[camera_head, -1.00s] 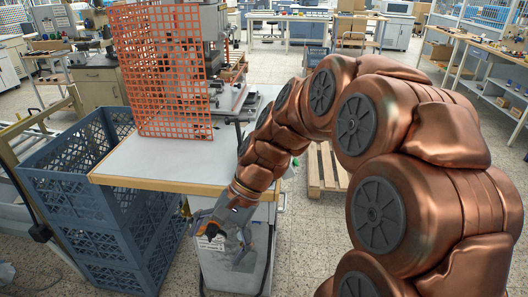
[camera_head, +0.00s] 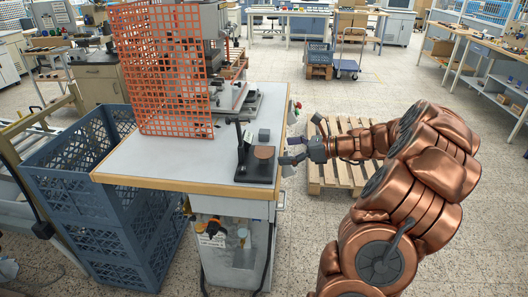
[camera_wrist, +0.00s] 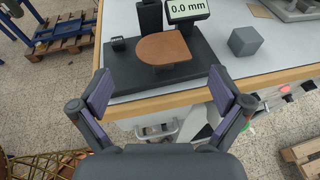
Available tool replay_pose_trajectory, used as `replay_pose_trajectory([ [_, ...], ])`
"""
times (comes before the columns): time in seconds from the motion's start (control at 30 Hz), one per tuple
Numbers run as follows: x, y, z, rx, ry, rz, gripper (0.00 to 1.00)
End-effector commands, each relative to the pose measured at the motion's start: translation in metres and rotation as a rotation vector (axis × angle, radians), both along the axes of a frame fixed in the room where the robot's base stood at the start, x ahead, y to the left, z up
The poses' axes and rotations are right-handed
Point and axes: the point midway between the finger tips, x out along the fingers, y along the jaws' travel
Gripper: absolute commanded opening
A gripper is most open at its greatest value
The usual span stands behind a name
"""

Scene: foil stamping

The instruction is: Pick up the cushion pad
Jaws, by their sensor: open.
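A flat brown pad with one rounded end (camera_wrist: 164,48), which looks like the cushion pad, lies on the black base of a gauge (camera_wrist: 196,66) whose display reads 0.0 mm. In the head view the pad (camera_head: 264,153) is near the table's right front corner. My gripper (camera_wrist: 162,92) is open and empty, with its two purple-padded fingers apart. In the wrist view the pad lies beyond the fingertips and between them sideways. In the head view my gripper (camera_head: 284,160) is at the table's right edge, beside the gauge base.
A small grey block (camera_wrist: 245,41) sits beside the gauge. The gauge's black post (camera_head: 241,133) rises behind the pad. An orange mesh guard (camera_head: 165,70) stands on the table (camera_head: 165,160). Blue crates (camera_head: 85,190) are left, and a wooden pallet (camera_head: 325,178) right.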

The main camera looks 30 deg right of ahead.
Motion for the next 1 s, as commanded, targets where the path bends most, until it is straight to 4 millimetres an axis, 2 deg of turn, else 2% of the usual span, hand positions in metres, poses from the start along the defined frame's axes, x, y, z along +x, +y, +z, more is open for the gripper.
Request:
replay_pose_trajectory([
  [0.37,0.025,0.019,-0.008,0.006,0.001,-0.001,1.00],
  [0.63,0.052,0.039,-0.020,0.004,0.002,-0.001,1.00],
  [1.0,0.058,0.043,-0.023,0.002,0.000,-0.002,0.99],
])
